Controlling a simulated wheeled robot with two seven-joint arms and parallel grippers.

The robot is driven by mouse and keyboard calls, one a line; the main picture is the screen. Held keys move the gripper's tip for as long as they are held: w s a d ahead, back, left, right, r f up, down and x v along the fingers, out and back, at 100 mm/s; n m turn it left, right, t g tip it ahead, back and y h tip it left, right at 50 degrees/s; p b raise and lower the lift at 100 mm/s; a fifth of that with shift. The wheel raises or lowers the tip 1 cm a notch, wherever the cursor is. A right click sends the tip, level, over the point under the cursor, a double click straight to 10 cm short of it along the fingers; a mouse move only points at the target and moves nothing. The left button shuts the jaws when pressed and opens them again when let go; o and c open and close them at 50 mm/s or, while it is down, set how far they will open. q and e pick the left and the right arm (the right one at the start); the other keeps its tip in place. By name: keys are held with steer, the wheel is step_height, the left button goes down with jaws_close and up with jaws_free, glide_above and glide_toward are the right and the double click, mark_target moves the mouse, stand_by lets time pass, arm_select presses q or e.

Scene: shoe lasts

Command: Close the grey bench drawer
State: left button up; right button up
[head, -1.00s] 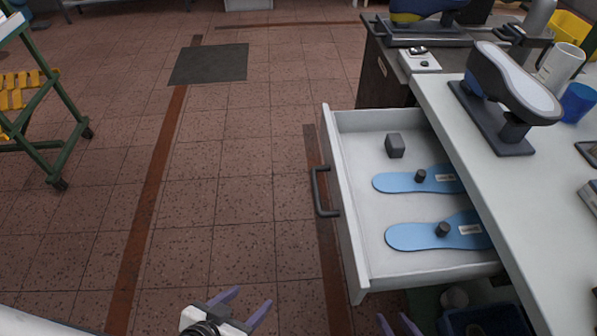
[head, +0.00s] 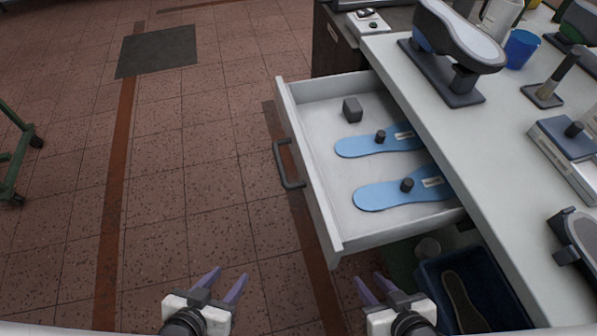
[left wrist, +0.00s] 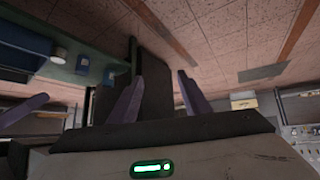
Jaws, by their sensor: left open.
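The grey bench drawer (head: 312,204) stands pulled out from the bench on the right of the head view. Its dark bar handle (head: 289,165) is on its left-facing front. My left gripper (head: 222,287) is open and empty over the floor, below and left of the drawer front. Its fingers also show in the left wrist view (left wrist: 160,97). My right gripper (head: 371,290) is just below the drawer's near corner, its fingers apart with nothing between them.
The bench top (head: 430,110) carries a shoe last on a stand (head: 452,45) and other tools. A dark blue bin (head: 440,295) with an insole stands under the bench, right of my right gripper.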

arm_select(q)
steer(key=w+r+m+t, duration=0.1)
steer(key=w, duration=0.1)
steer(key=w+r+m+h, duration=0.1)
steer(key=w, duration=0.1)
steer(key=w+r+m+t, duration=0.1)
steer(key=m, duration=0.1)
steer(key=shift+w+d+r+t, duration=0.2)
steer(key=shift+w+d+t, duration=0.1)
steer(key=shift+w, duration=0.1)
steer(key=c, duration=0.7)
steer(key=w+r+m+h, duration=0.1)
steer(key=r+m, duration=0.1)
steer(key=w+d+r+m+t+h, duration=0.1)
steer(key=w+r+m+h, duration=0.1)
steer(key=m, duration=0.1)
steer(key=w+d+r+m+t+h, duration=0.1)
steer(key=w+r+m, duration=0.1)
steer(key=m, duration=0.1)
steer(key=shift+d+r+h, duration=0.1)
steer(key=shift+r+h, duration=0.05)
steer(key=shift+h, duration=0.25)
jaws_close()
steer(key=m+g+h, duration=0.9)
steer(key=m, duration=1)
glide_toward(314, 210)
steer(key=p+x, duration=0.1)
steer(key=x, duration=0.4)
steer(key=shift+w+d, duration=0.15)
steer(key=shift+d, duration=0.55)
